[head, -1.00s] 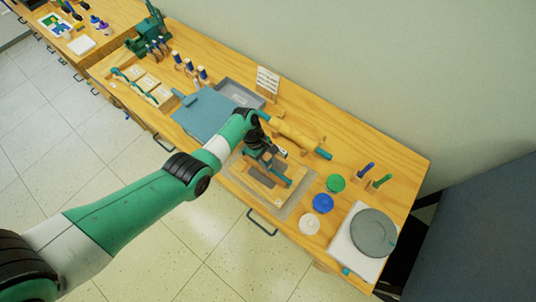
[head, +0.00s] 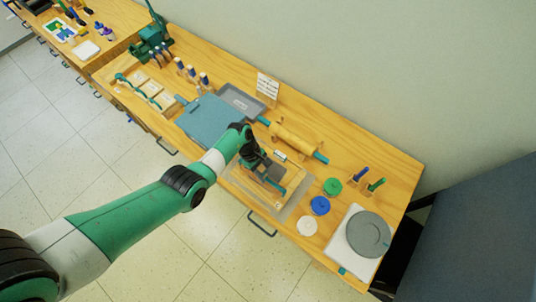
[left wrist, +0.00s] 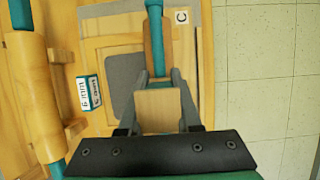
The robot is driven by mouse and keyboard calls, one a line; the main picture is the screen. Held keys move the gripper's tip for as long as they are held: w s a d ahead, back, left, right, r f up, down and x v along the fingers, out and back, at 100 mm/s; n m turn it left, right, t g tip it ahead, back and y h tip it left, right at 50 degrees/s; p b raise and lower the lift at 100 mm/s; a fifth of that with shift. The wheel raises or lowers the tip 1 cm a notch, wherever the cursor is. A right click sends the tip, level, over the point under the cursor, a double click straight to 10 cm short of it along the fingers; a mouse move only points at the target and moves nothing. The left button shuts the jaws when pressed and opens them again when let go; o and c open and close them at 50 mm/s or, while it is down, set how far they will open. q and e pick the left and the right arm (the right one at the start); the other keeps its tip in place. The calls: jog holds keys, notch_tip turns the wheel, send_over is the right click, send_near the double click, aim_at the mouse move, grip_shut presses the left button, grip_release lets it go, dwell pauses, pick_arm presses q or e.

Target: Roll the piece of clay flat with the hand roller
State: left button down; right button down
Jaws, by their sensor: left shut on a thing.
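The hand roller has a pale wooden grip block (left wrist: 157,108), a wooden barrel (left wrist: 154,48) and a teal end (left wrist: 155,8). My left gripper (head: 260,166) is shut on the grip block and holds the roller low over the work board; whether the barrel touches the clay I cannot tell. In the left wrist view, my left gripper (left wrist: 157,100) has a finger on each side of the block. The clay (left wrist: 123,85) shows as a flat grey patch beside and partly under the roller, on the wooden board (left wrist: 100,48). My right gripper is not in view.
A large rolling pin (head: 297,138) rests behind the board. A small labelled block (left wrist: 89,92) lies between them. Blue (head: 319,206), green (head: 332,187) and white discs (head: 307,226) and a turntable (head: 368,233) stand to the right. A blue-grey slab (head: 208,120) is to the left.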

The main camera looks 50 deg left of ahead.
aim_at(264, 168)
pick_arm(q)
jog(key=shift+s+f, duration=0.1)
jog(key=shift+f, duration=0.1)
notch_tip(264, 168, up, 9)
jog(key=p, duration=0.8)
jog(key=shift+f, duration=0.35)
